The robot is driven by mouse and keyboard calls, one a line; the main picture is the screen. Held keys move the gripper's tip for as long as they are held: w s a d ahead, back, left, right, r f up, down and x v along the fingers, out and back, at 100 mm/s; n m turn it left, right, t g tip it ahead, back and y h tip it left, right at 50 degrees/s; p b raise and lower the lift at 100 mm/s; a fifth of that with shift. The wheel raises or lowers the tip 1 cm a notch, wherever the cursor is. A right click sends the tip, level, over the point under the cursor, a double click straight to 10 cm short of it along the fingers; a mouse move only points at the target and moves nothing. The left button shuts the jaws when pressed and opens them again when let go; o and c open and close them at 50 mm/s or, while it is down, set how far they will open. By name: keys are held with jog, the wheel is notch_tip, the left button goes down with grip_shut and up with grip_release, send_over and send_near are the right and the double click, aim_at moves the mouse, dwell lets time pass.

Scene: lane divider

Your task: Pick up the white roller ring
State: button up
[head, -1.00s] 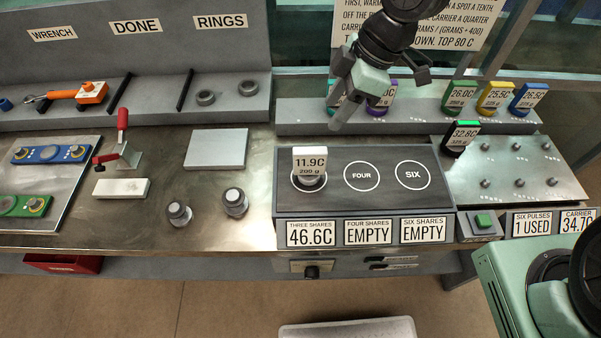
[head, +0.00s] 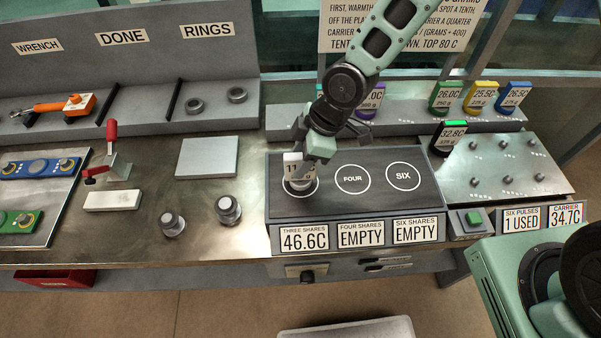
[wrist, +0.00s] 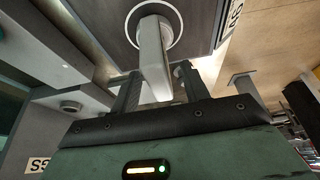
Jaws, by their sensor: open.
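The white roller ring (head: 291,166), whose tag is partly covered by my gripper, stands on the circle marked THREE SHARES of the dark warming plate (head: 335,207). My gripper (head: 308,160) is directly above and just behind it, pointing down. In the wrist view the white piece (wrist: 153,50) reaches down from the circle between the two dark fingers of my gripper (wrist: 158,80). The fingers are apart on either side of it. I cannot tell whether either finger touches it.
The FOUR (head: 352,179) and SIX (head: 403,175) circles are empty. A black carrier tagged 32.8C (head: 449,137) stands at the plate's right back. Coloured carriers (head: 476,97) line the back shelf. A green button (head: 473,218) is at the front right.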

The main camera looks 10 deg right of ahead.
jog(key=shift+x, duration=0.9)
grip_shut()
jog(key=shift+w+r, duration=0.1)
